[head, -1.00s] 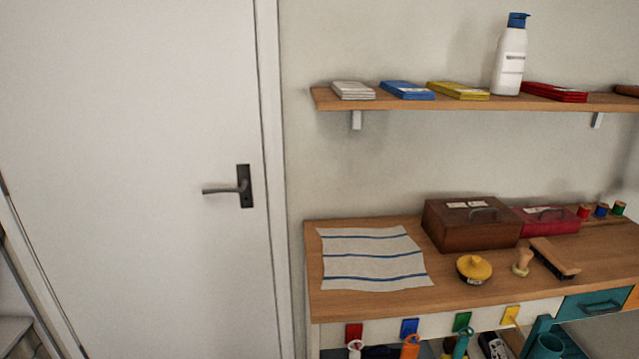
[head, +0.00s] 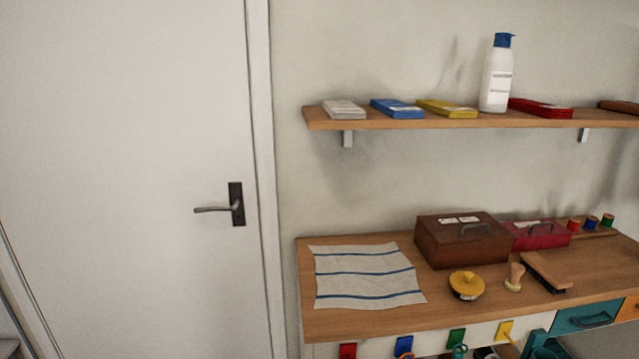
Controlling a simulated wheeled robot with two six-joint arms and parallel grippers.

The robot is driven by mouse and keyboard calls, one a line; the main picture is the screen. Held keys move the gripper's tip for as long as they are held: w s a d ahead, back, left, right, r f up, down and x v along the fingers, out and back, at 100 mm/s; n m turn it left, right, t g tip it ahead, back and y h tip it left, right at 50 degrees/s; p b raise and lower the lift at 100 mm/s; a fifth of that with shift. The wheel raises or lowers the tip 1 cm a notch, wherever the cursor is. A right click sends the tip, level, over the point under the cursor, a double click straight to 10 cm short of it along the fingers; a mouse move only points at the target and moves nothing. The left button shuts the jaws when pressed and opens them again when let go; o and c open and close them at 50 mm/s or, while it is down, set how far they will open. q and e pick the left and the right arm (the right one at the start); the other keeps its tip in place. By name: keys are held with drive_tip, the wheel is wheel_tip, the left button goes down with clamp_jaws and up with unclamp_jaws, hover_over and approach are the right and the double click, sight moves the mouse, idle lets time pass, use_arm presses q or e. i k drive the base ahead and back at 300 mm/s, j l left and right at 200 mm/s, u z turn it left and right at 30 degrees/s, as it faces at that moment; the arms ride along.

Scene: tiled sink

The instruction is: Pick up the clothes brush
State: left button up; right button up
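The clothes brush (head: 546,271) looks to be the long wooden-backed brush with dark bristles. It lies on the wooden counter (head: 380,323) at the right, beside a small wooden-handled tool (head: 514,278). Neither of my grippers shows in the head view, so nothing is seen touching the brush.
A yellow round tin (head: 466,285), a brown box (head: 462,242) and a red box (head: 540,234) stand near the brush. A striped cloth (head: 366,276) covers the counter's left. A shelf (head: 400,123) with a white bottle (head: 496,76) hangs above. A closed door (head: 120,180) is at left.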

sight(540, 269)
drive_tip(key=z, duration=1.35)
drive_tip(key=i+l, duration=0.1)
drive_tip(key=l, duration=0.15)
drive_tip(key=i+l, duration=0.1)
drive_tip(key=l, duration=0.15)
